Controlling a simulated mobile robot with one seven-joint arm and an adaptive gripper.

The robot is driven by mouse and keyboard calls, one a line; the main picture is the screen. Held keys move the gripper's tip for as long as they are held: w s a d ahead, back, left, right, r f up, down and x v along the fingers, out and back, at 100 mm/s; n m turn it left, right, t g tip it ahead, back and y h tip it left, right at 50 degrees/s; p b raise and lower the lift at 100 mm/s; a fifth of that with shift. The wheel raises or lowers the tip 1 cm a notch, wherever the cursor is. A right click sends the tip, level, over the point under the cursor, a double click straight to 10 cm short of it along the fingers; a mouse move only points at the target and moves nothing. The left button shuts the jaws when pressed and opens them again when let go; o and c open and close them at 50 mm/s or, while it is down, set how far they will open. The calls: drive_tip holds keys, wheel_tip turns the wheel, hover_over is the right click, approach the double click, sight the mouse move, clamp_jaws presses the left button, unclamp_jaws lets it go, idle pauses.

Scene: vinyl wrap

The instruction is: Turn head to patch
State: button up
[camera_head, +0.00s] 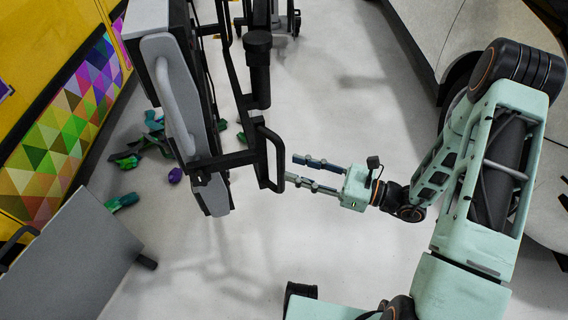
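The patch (62,138) is a multicoloured triangle pattern on the yellow vehicle (32,45) at the left edge of the head view. Its lower part runs behind a grey panel. My gripper (293,169) is right of the picture's middle, far from the patch, and points left. Its two fingers are apart with nothing seen between them. The fingertips are close to a black loop handle (272,160) on a standing grey and black frame (185,110). I cannot tell whether they touch it.
The frame stands between my gripper and the patch. Crumpled green and purple scraps (128,160) lie on the floor by the yellow vehicle. A grey panel (75,255) is at lower left. A pale vehicle (440,25) is at right. The floor below the frame is mostly clear.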

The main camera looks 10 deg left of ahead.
drive_tip(key=s+d, duration=0.1)
drive_tip(key=d, duration=0.5)
drive_tip(key=shift+d, duration=0.35)
idle(0.5)
